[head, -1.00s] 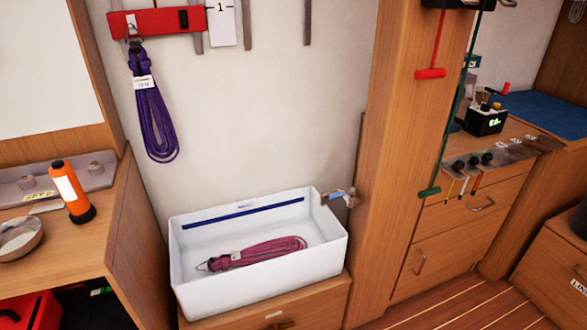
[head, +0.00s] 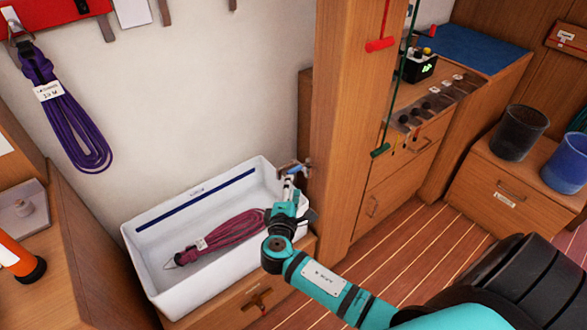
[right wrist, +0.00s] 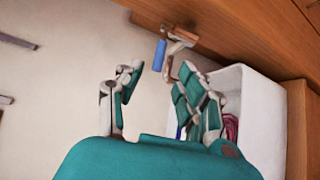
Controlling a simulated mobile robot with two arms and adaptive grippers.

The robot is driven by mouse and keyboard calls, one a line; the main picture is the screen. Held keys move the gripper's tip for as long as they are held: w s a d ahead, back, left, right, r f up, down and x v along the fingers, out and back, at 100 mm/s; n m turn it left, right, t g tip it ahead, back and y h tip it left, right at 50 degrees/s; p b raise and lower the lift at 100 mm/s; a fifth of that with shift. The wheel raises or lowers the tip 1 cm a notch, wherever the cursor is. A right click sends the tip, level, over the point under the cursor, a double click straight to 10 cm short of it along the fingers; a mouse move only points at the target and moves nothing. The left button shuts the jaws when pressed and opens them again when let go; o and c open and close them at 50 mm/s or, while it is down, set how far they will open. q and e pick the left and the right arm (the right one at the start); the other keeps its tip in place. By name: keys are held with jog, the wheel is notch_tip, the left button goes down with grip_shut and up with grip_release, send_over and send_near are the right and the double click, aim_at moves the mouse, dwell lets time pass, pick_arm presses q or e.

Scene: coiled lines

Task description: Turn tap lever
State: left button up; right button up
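The tap (head: 292,167) sits at the right rear corner of the white basin (head: 158,272), beside the wooden post. It also shows in the right wrist view (right wrist: 181,37), with a brownish metal body and a blue cylindrical part (right wrist: 160,56). I cannot tell clearly which part is the lever. My right gripper (head: 289,186) reaches over the basin's right end, just short of the tap. In the right wrist view my right gripper (right wrist: 159,73) is open and empty, with the blue part ahead, between the lines of its fingers. My left gripper is not in view.
A coiled magenta line (head: 228,233) lies in the basin. A coiled purple line (head: 65,115) hangs on the wall at left. The wooden post (head: 345,120) stands right of the tap. An orange bottle (head: 15,258) stands on the left counter.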

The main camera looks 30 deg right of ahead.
aim_at(295, 168)
jog(key=x, duration=0.8)
jog(key=shift+w+d, duration=0.15)
jog(key=shift+d, duration=0.05)
grip_shut()
